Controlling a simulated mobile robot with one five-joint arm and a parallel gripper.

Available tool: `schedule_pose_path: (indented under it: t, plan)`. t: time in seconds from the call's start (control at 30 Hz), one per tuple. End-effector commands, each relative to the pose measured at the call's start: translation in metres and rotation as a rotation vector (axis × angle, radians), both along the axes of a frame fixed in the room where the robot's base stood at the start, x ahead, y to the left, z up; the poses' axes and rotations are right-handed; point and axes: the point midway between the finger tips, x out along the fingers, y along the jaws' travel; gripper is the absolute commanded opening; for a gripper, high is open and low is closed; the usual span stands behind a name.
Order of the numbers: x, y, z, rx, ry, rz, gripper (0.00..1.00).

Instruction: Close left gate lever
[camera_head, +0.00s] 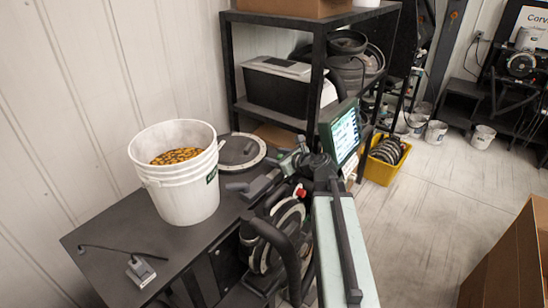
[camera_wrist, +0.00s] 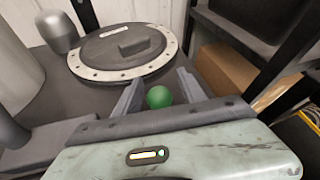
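A green ball knob (camera_wrist: 159,97) shows in the wrist view between the two grey fingers of my gripper (camera_wrist: 157,78). The fingers are spread, with a visible gap on the knob's left; I cannot tell whether the right finger touches it. The knob's stem is hidden, and I cannot tell which lever it belongs to. In the head view, a small green spot (camera_head: 301,143) shows among dark parts beside the round lid, and my gripper's fingers are hard to make out there.
A round lid with a pale rim (camera_wrist: 81,70) lies on the table just beyond my fingers. A white bucket of yellow-brown seeds (camera_head: 202,196) stands left of it. A lit screen (camera_head: 346,131) and a black shelf (camera_head: 264,118) stand close behind. Open floor (camera_head: 430,205) lies to the right.

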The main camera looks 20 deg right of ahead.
Motion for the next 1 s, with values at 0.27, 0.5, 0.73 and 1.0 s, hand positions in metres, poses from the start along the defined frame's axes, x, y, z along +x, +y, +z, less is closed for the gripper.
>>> schedule_pose_path:
  t: [0.27,0.5,0.73,1.0]
  plan:
    - [0.0003,0.0012,0.0003,0.0,-0.001,0.002,0.0]
    - [0.0008,0.0015,0.0006,0.001,-0.002,0.001,0.0]
    - [0.0012,0.0019,0.0009,0.001,-0.002,0.001,0.0]
    - [0.0016,0.0022,0.0013,0.001,-0.002,0.001,0.0]
